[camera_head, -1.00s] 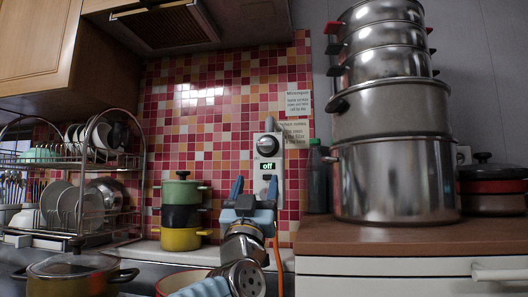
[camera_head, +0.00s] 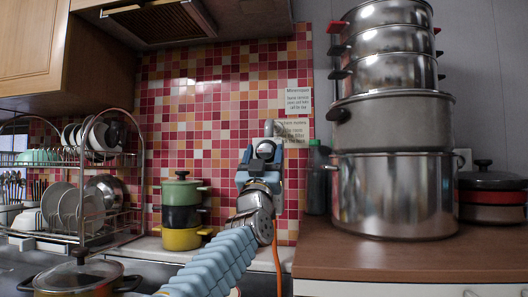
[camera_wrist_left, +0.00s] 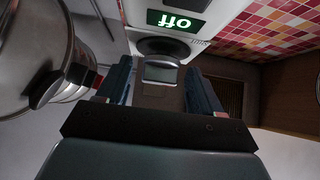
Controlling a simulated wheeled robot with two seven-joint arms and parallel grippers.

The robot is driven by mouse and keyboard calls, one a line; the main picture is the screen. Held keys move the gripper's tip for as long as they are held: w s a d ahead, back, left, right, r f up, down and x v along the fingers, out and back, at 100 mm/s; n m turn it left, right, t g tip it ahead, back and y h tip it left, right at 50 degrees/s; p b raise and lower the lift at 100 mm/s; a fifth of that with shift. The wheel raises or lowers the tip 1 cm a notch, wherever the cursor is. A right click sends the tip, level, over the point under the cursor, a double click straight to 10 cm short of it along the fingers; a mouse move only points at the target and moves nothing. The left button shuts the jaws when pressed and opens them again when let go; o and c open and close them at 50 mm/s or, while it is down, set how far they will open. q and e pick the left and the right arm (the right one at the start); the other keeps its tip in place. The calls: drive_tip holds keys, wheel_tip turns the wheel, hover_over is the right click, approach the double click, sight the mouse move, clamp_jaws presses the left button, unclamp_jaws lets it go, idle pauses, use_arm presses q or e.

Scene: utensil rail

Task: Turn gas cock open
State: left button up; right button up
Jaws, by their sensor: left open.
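The gas cock is a white wall unit; in the left wrist view its upside-down green display (camera_wrist_left: 177,21) reads "off". Its knob, with a grey grip (camera_wrist_left: 161,72) on a dark round base, shows just below the display. My left gripper (camera_head: 263,150) is raised in front of the unit and hides most of it in the head view; only a grey upper part (camera_head: 270,127) shows above. In the left wrist view the two blue fingers (camera_wrist_left: 160,82) are open, one on each side of the knob grip. I cannot tell whether they touch it. My right gripper is not in view.
Tall stacked steel pots (camera_head: 393,195) stand on the brown counter (camera_head: 400,260) at the right, with a dark bottle (camera_head: 317,180) beside them. Small stacked pots (camera_head: 181,239) and a dish rack (camera_head: 137,190) are at the left. An orange hose (camera_head: 277,250) hangs below.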

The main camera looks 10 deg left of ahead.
use_arm(q)
drive_tip(key=c, duration=1)
drive_tip(key=shift+a+m+h, duration=0.1)
drive_tip(key=shift+m+h, duration=0.4)
drive_tip(key=shift+m, duration=0.1)
drive_tip(key=shift+m+h, duration=1.1)
drive_tip(key=m+g+h, duration=0.1)
drive_tip(key=m+h, duration=0.2)
drive_tip(key=m+g+h, duration=0.1)
drive_tip(key=m+h, duration=0.1)
drive_tip(key=m, duration=0.1)
drive_tip(key=shift+a+h, duration=0.2)
drive_tip(key=shift+h, duration=0.2)
drive_tip(key=shift+r+m+g+h, duration=0.1)
drive_tip(key=shift+m+g+h, duration=0.6)
drive_tip(key=shift+m, duration=0.45)
drive_tip(key=shift+m+g+h, duration=0.6)
drive_tip(key=shift+m+h, duration=0.2)
drive_tip(key=shift+m, duration=0.35)
drive_tip(key=shift+m+g, duration=0.4)
drive_tip(key=shift+m, duration=0.1)
